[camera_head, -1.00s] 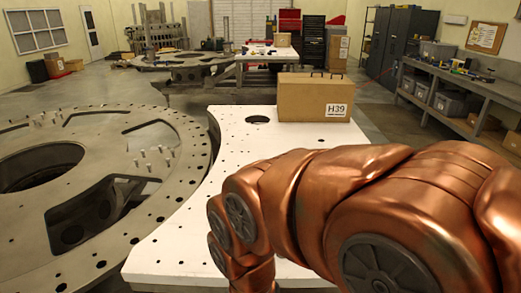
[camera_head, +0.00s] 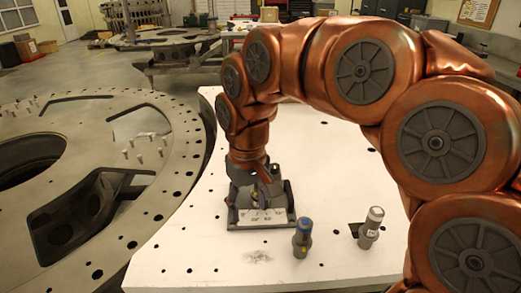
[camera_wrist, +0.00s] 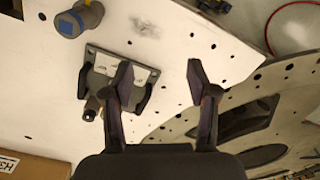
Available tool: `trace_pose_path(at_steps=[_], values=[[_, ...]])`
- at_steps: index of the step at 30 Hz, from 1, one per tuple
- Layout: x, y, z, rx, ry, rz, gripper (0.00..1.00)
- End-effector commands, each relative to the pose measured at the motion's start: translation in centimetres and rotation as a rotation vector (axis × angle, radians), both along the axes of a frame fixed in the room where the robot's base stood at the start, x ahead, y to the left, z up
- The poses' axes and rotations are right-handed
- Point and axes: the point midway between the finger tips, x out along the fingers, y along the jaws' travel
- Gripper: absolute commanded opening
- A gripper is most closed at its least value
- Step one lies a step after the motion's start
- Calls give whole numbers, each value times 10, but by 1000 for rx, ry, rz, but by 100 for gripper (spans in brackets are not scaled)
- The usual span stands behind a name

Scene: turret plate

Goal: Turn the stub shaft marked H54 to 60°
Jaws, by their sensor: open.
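A dark grey fixture (camera_head: 289,212) with a white marked scale plate (camera_head: 264,216) lies on the white table under my gripper (camera_head: 262,190). The scale numbers are too small to read surely. In the wrist view my gripper (camera_wrist: 158,82) is open with nothing between its fingers. The left finger overlaps the fixture (camera_wrist: 101,60), while the right finger is over white table. A blue-topped grey piece (camera_head: 303,238) stands nearby, also in the wrist view (camera_wrist: 70,24). No H54 mark is readable; my arm partly hides the fixture.
A pale-topped grey cylinder (camera_head: 371,228) with a small label stands right of the blue-topped piece. The white table (camera_head: 180,255) has small holes and bare room at front left. A big round metal plate (camera_head: 178,120) lies left. A cardboard box (camera_wrist: 25,168) shows in the wrist view.

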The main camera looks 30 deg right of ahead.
Motion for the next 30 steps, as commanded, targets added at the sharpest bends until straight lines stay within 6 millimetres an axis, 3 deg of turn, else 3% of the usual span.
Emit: trace_pose_path(at_steps=[1, 6, 15, 21, 30], values=[[19, -2, 2, 5, -5, -10, 58], [76, -17, 12, 19, -33, -74, 58], [159, -66, 3, 12, -41, -268, 58], [191, -101, -10, -9, -35, -404, 58], [201, -122, -20, -26, -24, -484, 58]])
